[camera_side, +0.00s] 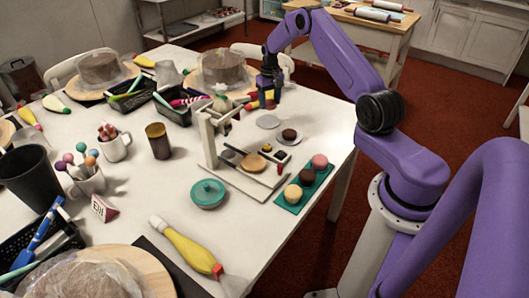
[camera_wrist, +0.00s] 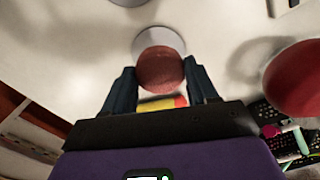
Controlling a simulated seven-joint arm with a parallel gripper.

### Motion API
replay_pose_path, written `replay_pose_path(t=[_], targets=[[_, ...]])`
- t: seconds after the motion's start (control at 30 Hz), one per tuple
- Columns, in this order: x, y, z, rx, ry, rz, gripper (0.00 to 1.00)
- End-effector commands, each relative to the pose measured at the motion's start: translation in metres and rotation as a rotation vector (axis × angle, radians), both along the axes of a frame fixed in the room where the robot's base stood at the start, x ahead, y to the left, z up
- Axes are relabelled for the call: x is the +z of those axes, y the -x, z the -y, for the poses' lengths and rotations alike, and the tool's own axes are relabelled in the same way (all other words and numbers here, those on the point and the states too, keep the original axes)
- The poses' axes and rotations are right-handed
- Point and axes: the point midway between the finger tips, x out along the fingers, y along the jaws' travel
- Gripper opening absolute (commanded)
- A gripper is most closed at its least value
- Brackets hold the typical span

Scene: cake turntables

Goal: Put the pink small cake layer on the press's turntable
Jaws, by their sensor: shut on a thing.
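My gripper (camera_side: 268,96) is low over the far right part of the table. In the wrist view its fingers are shut on a small reddish-brown round cake layer (camera_wrist: 160,68), which looks dark in the shade. A grey disc (camera_wrist: 152,36) shows behind that layer. A pink small round cake (camera_side: 320,161) sits at the far end of a teal tray (camera_side: 279,199). The white press (camera_side: 209,142) stands left of the tray, apart from my gripper. Its small tan turntable (camera_side: 253,163) lies on the press base.
A grey plate (camera_side: 268,121) and a brown cake (camera_side: 289,133) on another plate lie between my gripper and the tray. A yellow and red item (camera_wrist: 162,103) shows near my fingers. A large covered cake (camera_side: 222,70) stands behind.

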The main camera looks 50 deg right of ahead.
Motion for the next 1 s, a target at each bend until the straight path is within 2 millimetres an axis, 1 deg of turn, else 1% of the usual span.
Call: replay_pose_path(t=[0.1,0.4,0.43,0.57,0.77,0.9,1.0], targets=[[0.009,0.013,-0.010,0.070,0.000,0.000,0.43],[0.026,0.045,-0.034,0.240,0.000,0.000,0.43],[0.031,0.045,-0.039,0.254,0.001,0.003,0.43],[0.056,0.047,-0.068,0.276,0.002,0.004,0.43],[0.092,0.063,-0.116,0.318,0.002,0.004,0.43],[0.115,0.082,-0.152,0.351,0.002,0.005,0.43],[0.128,0.099,-0.173,0.371,0.002,0.004,0.43]])
